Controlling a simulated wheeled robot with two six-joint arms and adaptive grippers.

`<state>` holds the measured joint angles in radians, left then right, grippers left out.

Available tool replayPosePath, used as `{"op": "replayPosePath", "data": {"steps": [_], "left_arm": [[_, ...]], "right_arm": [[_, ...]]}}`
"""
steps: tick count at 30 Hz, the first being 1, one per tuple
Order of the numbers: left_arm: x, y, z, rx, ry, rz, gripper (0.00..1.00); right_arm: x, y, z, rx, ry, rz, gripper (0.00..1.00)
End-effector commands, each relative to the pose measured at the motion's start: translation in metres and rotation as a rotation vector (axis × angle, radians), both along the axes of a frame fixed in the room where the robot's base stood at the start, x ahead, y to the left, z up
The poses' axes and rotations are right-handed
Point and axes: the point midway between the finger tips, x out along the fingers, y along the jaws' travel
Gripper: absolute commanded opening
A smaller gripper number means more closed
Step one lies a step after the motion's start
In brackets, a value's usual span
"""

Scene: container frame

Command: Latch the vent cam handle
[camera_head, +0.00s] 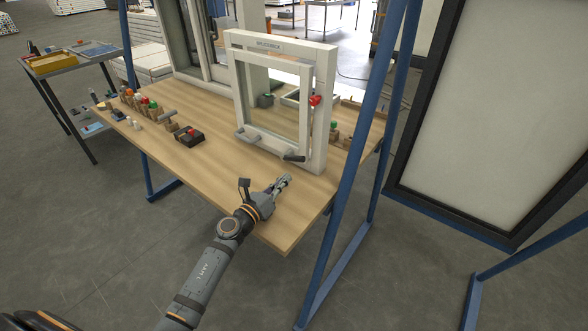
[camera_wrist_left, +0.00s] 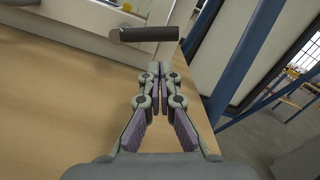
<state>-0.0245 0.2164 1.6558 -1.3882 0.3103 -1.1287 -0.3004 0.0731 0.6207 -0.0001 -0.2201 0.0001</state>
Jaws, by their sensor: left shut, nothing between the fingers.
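A white window frame (camera_head: 318,120) stands upright on the wooden workbench. A dark bar handle (camera_head: 293,157) sticks out at its lower right corner. This handle also shows in the left wrist view (camera_wrist_left: 148,34), lying across the picture just beyond my fingertips. A grey handle (camera_head: 250,134) sits further left on the frame's bottom rail, and a red knob (camera_head: 315,100) is on its right side. I cannot tell which of these is the vent cam handle. My left gripper (camera_head: 286,180) is shut and empty, in front of the dark handle and apart from it. My right gripper is not in view.
The workbench (camera_head: 215,170) is clear in front of the frame. Several small coloured items stand along its left part, with a dark box (camera_head: 189,136) among them. A blue post (camera_head: 350,165) rises at the bench's right end. A side table (camera_head: 75,60) stands at the left.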

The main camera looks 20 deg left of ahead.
Motion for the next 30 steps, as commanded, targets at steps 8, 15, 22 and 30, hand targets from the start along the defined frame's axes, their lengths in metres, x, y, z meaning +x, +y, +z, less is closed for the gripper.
{"op": "replayPosePath", "data": {"steps": [8, 15, 22, 30], "left_arm": [[0.043, -0.015, 0.002, -0.002, 0.000, 0.000, 0.00], [0.052, -0.018, 0.002, 0.000, 0.001, 0.000, 0.00], [0.052, -0.018, 0.002, 0.000, 0.001, 0.000, 0.00], [0.052, -0.018, 0.007, -0.041, 0.016, -0.001, 0.00]], "right_arm": [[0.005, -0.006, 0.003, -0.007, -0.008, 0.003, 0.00], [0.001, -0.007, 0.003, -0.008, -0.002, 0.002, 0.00], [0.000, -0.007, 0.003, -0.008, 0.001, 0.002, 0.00], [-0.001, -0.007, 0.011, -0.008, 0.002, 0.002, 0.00]]}}
